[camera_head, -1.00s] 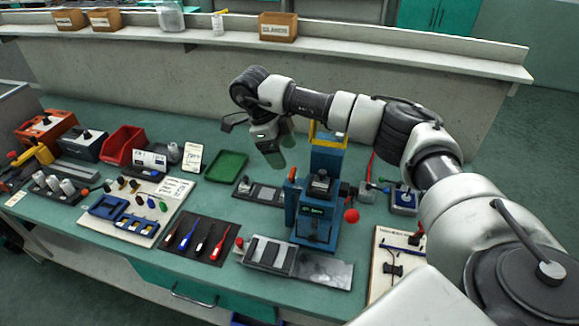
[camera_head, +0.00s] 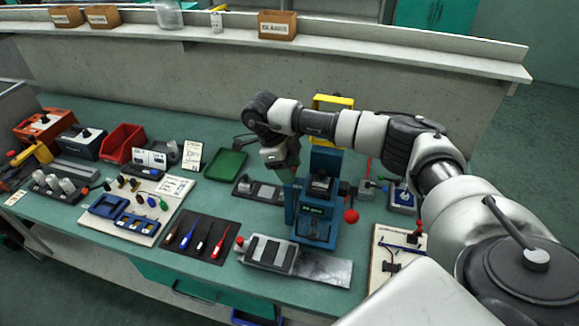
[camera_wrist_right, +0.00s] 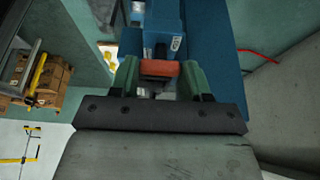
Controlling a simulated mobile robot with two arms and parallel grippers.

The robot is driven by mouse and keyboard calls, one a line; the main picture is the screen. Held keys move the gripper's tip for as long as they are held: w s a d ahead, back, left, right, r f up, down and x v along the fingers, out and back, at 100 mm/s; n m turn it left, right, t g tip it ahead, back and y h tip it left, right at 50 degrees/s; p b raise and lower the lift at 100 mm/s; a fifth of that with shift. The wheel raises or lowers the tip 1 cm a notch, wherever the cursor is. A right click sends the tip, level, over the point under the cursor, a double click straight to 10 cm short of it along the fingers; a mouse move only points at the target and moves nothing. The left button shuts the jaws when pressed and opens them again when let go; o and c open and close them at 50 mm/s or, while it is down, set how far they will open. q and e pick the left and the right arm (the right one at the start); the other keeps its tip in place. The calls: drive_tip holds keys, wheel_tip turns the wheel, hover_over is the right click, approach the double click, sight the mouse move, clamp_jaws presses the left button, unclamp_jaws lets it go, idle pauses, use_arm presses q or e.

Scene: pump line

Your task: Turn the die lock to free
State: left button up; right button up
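The blue press (camera_head: 317,232) stands on the bench, with a red ball knob (camera_head: 351,216) at its right side. My right gripper (camera_head: 286,170) points down close to the press's upper left side. In the right wrist view the green fingers (camera_wrist_right: 159,78) are apart, with an orange-red block (camera_wrist_right: 159,69) on the blue press body (camera_wrist_right: 209,40) between or just beyond them. It looks like the die lock's handle. I cannot tell whether the fingers touch it. In the head view the gripper hides this part. My left gripper is not in view.
A grey block with dark slots (camera_head: 270,253) lies in front of the press. A dark mat with screwdrivers (camera_head: 201,236) and a green tray (camera_head: 226,163) lie to the left. A board with small parts (camera_head: 398,250) is at the right.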

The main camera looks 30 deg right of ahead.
drive_tip(key=shift+c, duration=0.2)
drive_tip(key=n+t+b, duration=0.1)
drive_tip(key=n+b, duration=0.1)
drive_tip(key=n, duration=0.1)
drive_tip(key=shift+s+f+n+h+b, duration=0.1)
drive_tip(key=shift+n+h+b, duration=0.25)
drive_tip(key=shift+n+h, duration=0.05)
drive_tip(key=n+t+b, duration=0.1)
drive_tip(key=n, duration=0.1)
drive_tip(key=n+t+b, duration=0.1)
drive_tip(key=n+b, duration=0.1)
drive_tip(key=n, duration=0.1)
drive_tip(key=shift+s+a+h, duration=0.1)
drive_tip(key=shift+s+h, duration=0.05)
drive_tip(key=shift+h, duration=0.25)
drive_tip(key=n+t+b, duration=0.2)
drive_tip(key=n+b, duration=0.1)
drive_tip(key=n, duration=0.2)
drive_tip(key=shift+s+n, duration=0.15)
drive_tip(key=shift+n, duration=0.15)
drive_tip(key=shift+s+n+t+y+b, duration=0.1)
drive_tip(key=shift+n+t+y+b, duration=0.5)
drive_tip(key=shift+n+b, duration=0.75)
drive_tip(key=shift+r+n, duration=0.2)
drive_tip(key=shift+n, duration=0.25)
drive_tip(key=o, duration=0.9)
drive_tip(key=shift+f, duration=0.1)
